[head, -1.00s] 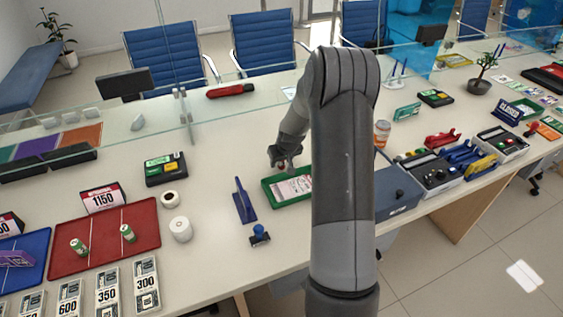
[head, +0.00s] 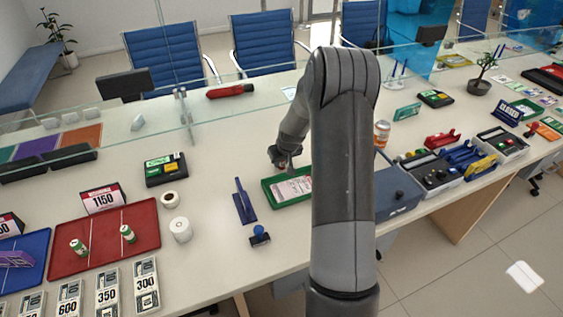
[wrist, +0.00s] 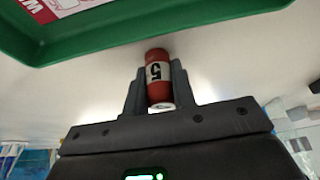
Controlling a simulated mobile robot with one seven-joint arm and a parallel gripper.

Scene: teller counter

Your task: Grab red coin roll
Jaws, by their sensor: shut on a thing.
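My gripper (wrist: 157,90) is shut on a red coin roll (wrist: 157,69) in the wrist view. The roll has a white band marked 5 and a pale end, and it sits between the two dark fingers. In the head view my gripper (head: 284,160) is beside the far edge of the green tray, and my arm hides part of that area. I cannot make out the roll there.
A green tray (head: 268,191) with a printed paper lies close to my gripper; its rim also shows in the wrist view (wrist: 180,30). A blue holder (head: 243,203) and a stamp (head: 259,236) lie left of it.

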